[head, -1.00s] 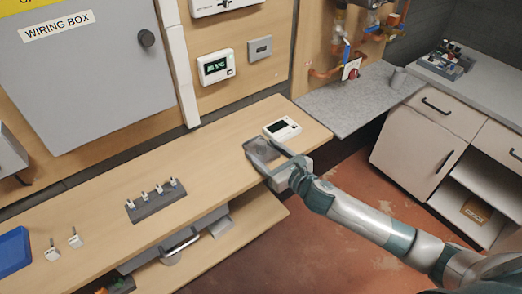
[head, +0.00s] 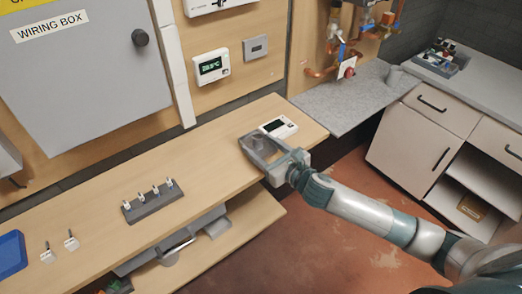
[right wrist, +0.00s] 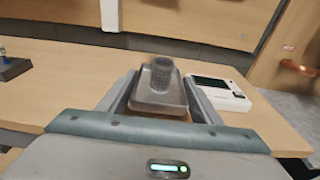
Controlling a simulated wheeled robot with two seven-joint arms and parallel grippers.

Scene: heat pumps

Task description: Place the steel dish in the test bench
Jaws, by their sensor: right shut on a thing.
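My right gripper (head: 266,153) is over the right end of the wooden bench (head: 215,157), its arm coming in from the lower right. In the right wrist view its fingers (right wrist: 160,92) are set wide, with a grey metal piece (right wrist: 156,102) between them. The piece has a squarish, tray-like base and a round, cup-like part on top. I take it for the steel dish. In the head view it is small and mostly hidden by the fingers. Whether it touches the bench top is unclear. My left gripper is out of view.
A white device with a display (head: 278,127) lies close beside the right gripper; it also shows in the right wrist view (right wrist: 217,93). A dark block with several pegs (head: 153,201) and a blue tray (head: 11,253) are farther left. Bare bench top lies between block and gripper.

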